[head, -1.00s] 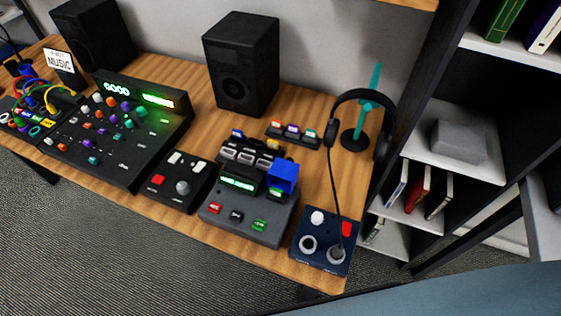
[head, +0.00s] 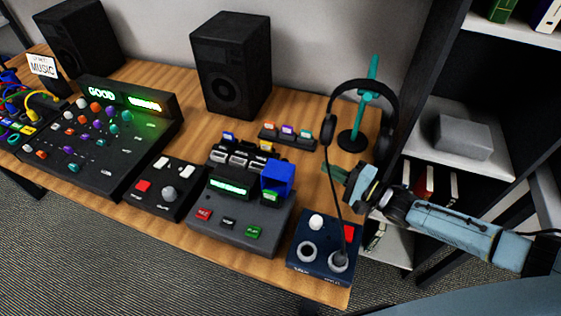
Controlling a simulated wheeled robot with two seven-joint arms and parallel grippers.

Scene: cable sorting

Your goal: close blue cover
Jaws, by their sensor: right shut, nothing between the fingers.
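The blue cover (head: 278,178) stands raised at the right end of a grey device (head: 240,218) in the head view. A small green part (head: 270,197) shows at its foot. The device has a lit green display (head: 230,187) and red, black and green buttons on its front. My right gripper (head: 335,172) is shut and empty, to the right of the blue cover and apart from it, in front of the headphone stand. My left gripper is not in view.
Headphones (head: 387,130) hang on a teal stand close behind my right gripper. A dark blue box (head: 325,262) with a cable sits below it. A speaker (head: 232,65) and a rack of small coloured blocks (head: 288,135) stand behind. A shelf is at right.

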